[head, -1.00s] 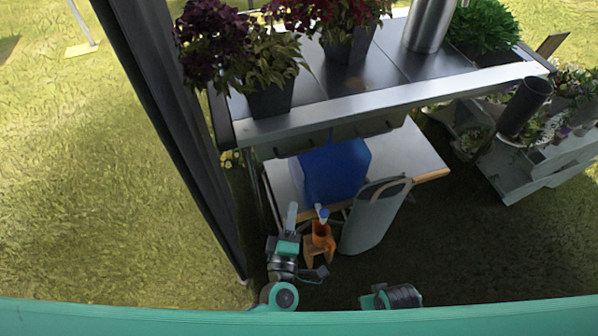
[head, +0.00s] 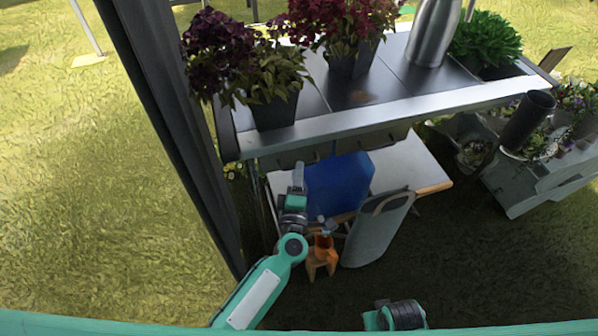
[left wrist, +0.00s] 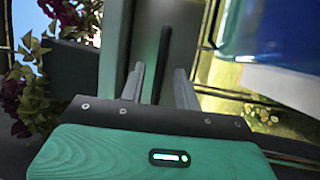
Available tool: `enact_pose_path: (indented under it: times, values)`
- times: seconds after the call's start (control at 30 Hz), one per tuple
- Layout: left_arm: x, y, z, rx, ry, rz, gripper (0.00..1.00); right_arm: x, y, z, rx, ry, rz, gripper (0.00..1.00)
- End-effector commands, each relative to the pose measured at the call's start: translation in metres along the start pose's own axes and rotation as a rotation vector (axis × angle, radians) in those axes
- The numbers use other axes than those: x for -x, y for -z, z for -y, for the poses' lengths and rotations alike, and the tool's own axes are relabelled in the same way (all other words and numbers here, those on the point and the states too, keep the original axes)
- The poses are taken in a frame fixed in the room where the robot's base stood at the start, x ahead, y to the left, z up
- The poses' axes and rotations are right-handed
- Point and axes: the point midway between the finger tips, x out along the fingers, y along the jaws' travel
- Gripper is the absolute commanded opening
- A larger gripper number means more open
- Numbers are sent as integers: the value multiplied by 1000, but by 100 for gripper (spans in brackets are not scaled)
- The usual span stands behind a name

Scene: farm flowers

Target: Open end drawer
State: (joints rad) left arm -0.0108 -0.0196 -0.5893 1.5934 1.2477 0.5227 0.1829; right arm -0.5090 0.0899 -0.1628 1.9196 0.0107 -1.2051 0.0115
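The grey metal table (head: 400,102) has drawers under its top. The end drawer (head: 285,158) at the left is partly hidden in the head view. In the left wrist view the grey drawer front (left wrist: 183,30) fills the upper middle, with a dark bar handle (left wrist: 164,55) on it. My left gripper (head: 299,168) is just below and in front of that drawer. In the left wrist view its two fingers (left wrist: 159,69) are apart, one on each side of the handle's line. Contact with the handle cannot be told. My right gripper is not visible; only part of my right arm shows.
Potted flowers (head: 275,110) and a metal jug (head: 433,35) stand on the table. Below are a blue container (head: 340,184), a grey watering can (head: 375,235) and an orange tool (head: 322,255). A dark post (head: 170,120) stands close at the left.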

Motion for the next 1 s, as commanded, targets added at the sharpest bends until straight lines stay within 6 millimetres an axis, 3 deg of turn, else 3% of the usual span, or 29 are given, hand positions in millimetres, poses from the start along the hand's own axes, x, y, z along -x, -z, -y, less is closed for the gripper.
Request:
enact_pose_path:
  times: [0.4, 0.6, 1.0]
  values:
    - [-9, 0, 0, -1, 0, 0, 32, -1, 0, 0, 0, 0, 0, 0]
    - [-9, 0, 0, 0, 0, 0, 0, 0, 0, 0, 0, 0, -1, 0]
    - [1, -4, -1, 1, 3, 1, 0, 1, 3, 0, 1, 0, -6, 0]
